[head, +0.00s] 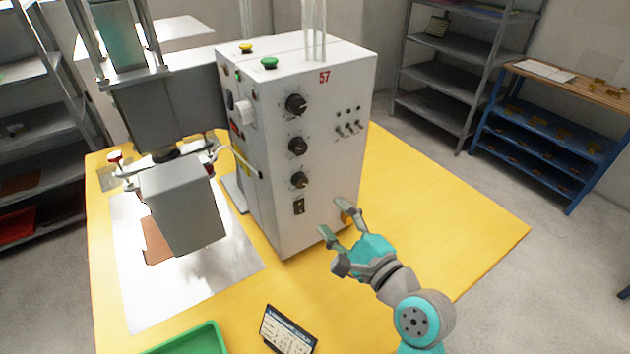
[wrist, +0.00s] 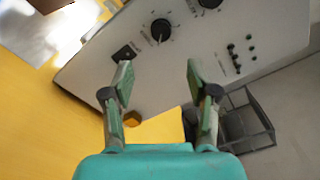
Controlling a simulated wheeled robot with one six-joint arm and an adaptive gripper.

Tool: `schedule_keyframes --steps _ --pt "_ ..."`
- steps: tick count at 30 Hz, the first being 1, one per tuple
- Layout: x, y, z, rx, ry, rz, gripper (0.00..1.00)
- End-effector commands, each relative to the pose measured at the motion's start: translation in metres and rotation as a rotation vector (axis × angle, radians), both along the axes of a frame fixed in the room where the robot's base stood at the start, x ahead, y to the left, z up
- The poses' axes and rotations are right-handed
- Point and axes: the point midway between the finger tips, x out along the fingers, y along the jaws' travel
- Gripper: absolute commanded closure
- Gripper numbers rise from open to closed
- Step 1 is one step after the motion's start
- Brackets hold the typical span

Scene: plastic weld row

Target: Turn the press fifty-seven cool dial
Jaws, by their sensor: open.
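The press control box (head: 340,110), a light grey cabinet marked 57 in red, stands on the yellow table. Its front panel has a column of black dials: a top dial (head: 296,103), a middle dial (head: 298,146) and a lowest dial (head: 300,180). Their labels are too small to read, so I cannot tell which is the cool dial. My gripper (head: 329,214) is open and empty in front of the panel's lower part, below the lowest dial. In the wrist view the lowest dial (wrist: 161,31) lies beyond and between the fingertips; the middle dial (wrist: 210,3) is cut by the top edge.
A black rocker switch (head: 299,206) sits below the dials and toggle switches (head: 349,130) to their right. The press head (head: 180,205) hangs at the left over a metal sheet. A green tray (head: 195,340) and a small display (head: 287,330) are near the front edge.

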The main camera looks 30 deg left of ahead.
Motion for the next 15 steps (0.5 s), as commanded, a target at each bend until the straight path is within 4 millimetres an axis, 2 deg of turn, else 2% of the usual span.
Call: schedule_keyframes --steps 8,15 --pt "0.009 0.025 0.003 0.005 0.005 0.009 0.41" --pt "0.025 0.065 0.003 0.003 0.004 0.01 0.41"
